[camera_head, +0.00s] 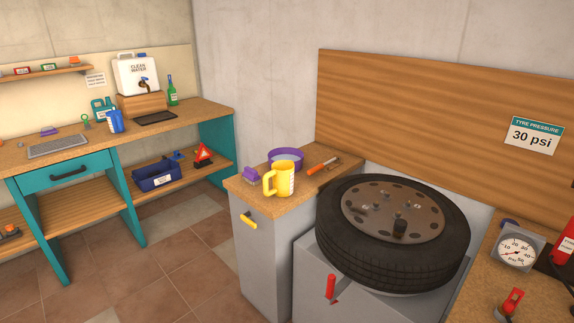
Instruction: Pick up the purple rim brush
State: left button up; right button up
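A small purple object with a paler underside, which looks like a brush (250,174), lies on the wooden top of the grey cabinet, at its left end. It is just left of the yellow jug (279,180) and in front of the purple round bowl (286,154). Another small purple item (48,131) lies on the far left workbench, too small to tell what it is. Neither of my grippers shows in the head view.
An orange-handled tool (322,165) lies right of the bowl. A tyre on a wheel (340,243) sits on a grey stand to the right, with a red lever (330,287). A pressure gauge (516,252) stands far right. Tiled floor (165,260) is open between the workbench and cabinet.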

aim_at(249, 175)
jog(key=u, duration=0.3)
jog(key=i, duration=0.45)
jog(key=u, duration=0.5)
jog(key=i, duration=1.3)
jog(key=z, duration=1.05)
jog(key=i, duration=0.6)
jog(key=z, duration=0.6)
